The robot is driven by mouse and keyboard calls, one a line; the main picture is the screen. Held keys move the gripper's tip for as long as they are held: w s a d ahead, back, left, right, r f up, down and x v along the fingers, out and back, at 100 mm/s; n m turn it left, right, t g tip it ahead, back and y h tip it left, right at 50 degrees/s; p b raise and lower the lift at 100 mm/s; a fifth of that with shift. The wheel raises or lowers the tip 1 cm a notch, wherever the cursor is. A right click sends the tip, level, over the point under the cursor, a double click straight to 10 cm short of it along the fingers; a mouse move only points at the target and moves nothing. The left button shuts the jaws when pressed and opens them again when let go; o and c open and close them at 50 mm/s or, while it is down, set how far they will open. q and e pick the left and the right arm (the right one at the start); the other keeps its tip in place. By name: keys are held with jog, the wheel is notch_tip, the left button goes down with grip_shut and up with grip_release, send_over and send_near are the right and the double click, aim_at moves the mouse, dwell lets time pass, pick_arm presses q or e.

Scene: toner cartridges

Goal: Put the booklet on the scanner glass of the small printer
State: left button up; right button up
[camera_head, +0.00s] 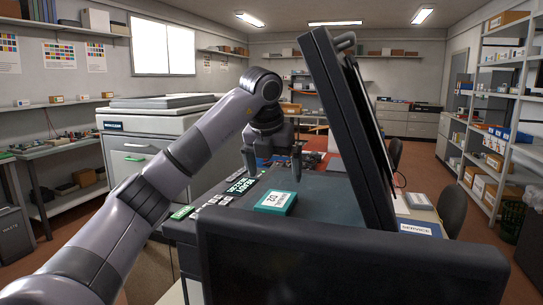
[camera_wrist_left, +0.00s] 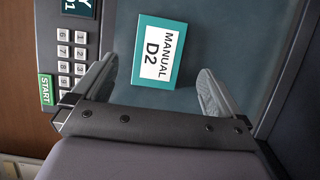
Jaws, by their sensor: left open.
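The teal booklet (camera_head: 274,203) with a white label lies flat on the dark scanner glass (camera_head: 325,205) of the small printer, whose lid (camera_head: 350,130) stands raised at the right. The label reads MANUAL D2 in the left wrist view (camera_wrist_left: 160,53). My left gripper (camera_head: 273,172) is open and empty, behind and above the booklet in the head view. In the left wrist view its fingers (camera_wrist_left: 155,78) are spread apart, with the booklet between and just beyond them, not gripped. My right gripper does not show.
The printer's keypad (camera_wrist_left: 74,52) and green START key (camera_wrist_left: 46,90) run along the glass's edge. A dark panel (camera_head: 350,270) fills the front of the head view. A larger grey copier (camera_head: 145,135) stands behind my left arm. Shelves (camera_head: 495,110) line the right wall.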

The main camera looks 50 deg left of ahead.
pick_arm(q)
jog(key=shift+v, duration=2.4)
